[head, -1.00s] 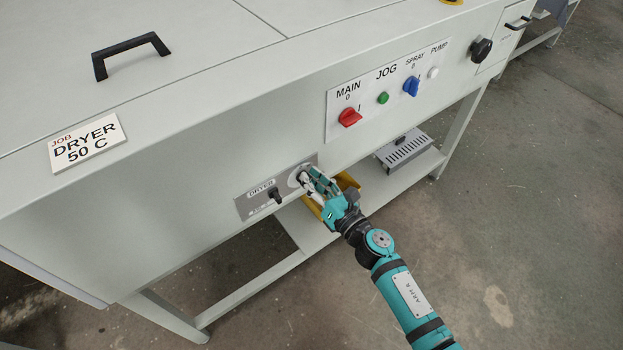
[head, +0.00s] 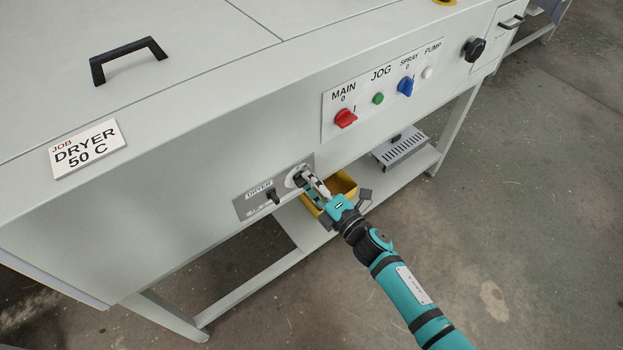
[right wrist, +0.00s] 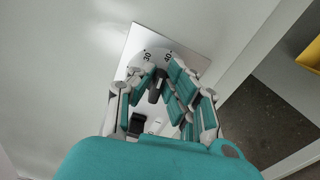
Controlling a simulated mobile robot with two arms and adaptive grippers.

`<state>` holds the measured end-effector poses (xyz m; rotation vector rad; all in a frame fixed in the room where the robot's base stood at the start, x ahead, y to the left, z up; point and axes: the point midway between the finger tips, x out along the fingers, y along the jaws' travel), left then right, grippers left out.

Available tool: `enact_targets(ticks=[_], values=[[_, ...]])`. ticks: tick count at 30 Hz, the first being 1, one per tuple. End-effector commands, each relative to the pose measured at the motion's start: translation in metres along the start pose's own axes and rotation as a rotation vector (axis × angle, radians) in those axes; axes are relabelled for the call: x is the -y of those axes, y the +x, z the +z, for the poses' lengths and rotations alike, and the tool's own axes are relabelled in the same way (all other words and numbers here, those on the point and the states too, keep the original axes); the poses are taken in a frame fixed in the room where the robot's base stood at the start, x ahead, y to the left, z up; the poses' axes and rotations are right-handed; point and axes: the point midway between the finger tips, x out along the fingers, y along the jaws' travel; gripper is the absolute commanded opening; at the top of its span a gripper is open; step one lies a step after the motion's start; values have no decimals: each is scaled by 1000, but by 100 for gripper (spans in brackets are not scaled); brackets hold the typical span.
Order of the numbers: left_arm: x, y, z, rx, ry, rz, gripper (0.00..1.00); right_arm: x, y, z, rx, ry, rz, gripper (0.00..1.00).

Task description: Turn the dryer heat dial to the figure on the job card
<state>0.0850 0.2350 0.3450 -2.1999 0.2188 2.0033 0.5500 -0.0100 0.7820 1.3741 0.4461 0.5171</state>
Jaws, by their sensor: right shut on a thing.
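The job card (head: 88,148) lies on the machine top at the left and reads JOB DRYER 50 C. The dryer panel (head: 243,206) is on the front face, with a black switch (head: 272,196) at its middle and the heat dial (head: 291,177) at its right end. My right gripper (head: 303,181) is at the dial, its fingers shut on the dark dial knob. The rest of the scale is hidden by the fingers. My left gripper is not in view.
A control panel (head: 364,120) with red, green, blue and white controls is up and right of the dial. A yellow bin (head: 343,186) and a grey slotted box (head: 402,148) stand on the lower shelf. A black handle (head: 128,50) is on top.

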Motion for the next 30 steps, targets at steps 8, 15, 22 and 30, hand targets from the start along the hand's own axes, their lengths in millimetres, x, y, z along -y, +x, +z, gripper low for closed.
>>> enact_targets(ticks=[8,15,22,30], values=[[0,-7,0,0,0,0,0,-4,3,2,1,263,12,0],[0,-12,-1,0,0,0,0,-1,4,1,-1,490,12,0],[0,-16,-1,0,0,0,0,2,4,-1,-2,684,13,0],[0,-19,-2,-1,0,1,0,4,4,-3,-4,845,13,0]])
